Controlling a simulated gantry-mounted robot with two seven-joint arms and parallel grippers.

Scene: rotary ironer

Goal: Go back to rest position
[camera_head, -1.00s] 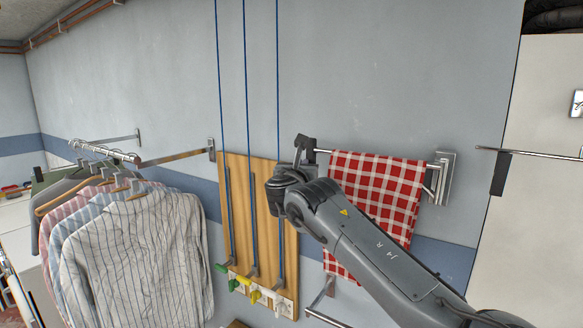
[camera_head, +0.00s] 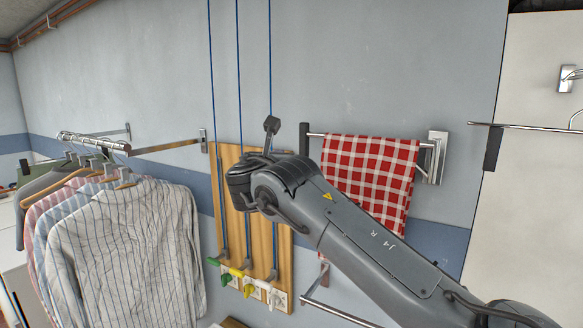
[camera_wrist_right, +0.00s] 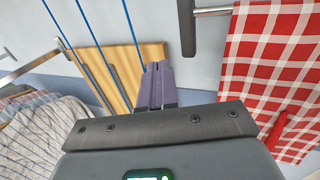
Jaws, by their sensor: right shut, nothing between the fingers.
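My right arm reaches in from the lower right in the head view. Its gripper (camera_head: 271,125) points up in front of the wooden board and wall, partly hidden behind my own wrist. In the right wrist view the right gripper's fingers (camera_wrist_right: 155,82) are together with nothing between them. They are apart from the red-and-white checked cloth (camera_head: 368,178), which hangs over a metal wall rail to the right. The cloth also shows at the right of the wrist view (camera_wrist_right: 270,70). My left gripper is in neither view.
A wooden board (camera_head: 285,250) with blue cords and coloured handles is on the wall behind my right arm. Striped shirts (camera_head: 130,245) hang from a rail at left. A lower metal rail (camera_head: 335,312) is below the cloth. A white panel (camera_head: 540,200) stands at right.

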